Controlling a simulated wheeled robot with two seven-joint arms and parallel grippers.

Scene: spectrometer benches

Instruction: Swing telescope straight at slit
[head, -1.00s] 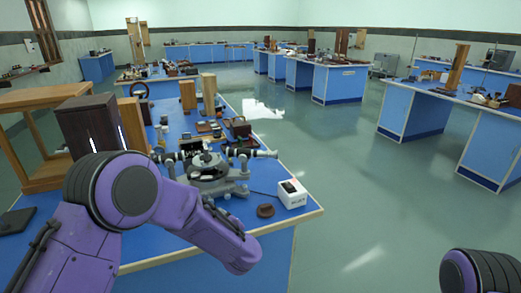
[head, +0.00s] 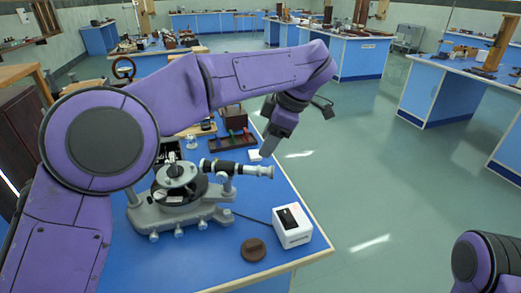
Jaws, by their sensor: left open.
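The spectrometer stands on the blue bench, with a grey base (head: 170,215) and a round central table (head: 176,172). A black and silver tube (head: 237,169) sticks out from it to the right, roughly level. I cannot tell whether it is the telescope or the collimator. The spectrometer's left side and any second tube there are hidden behind my left arm. My left gripper (head: 268,151) points down just beyond the tube's outer end, seemingly apart from it and empty. The slit is not discernible. My right gripper is out of view; only part of my right arm shows.
A white box (head: 292,228) with a cable and a brown disc (head: 253,250) sit near the bench's front right. A rack (head: 233,141) stands behind the tube. The bench edge and open floor lie to the right.

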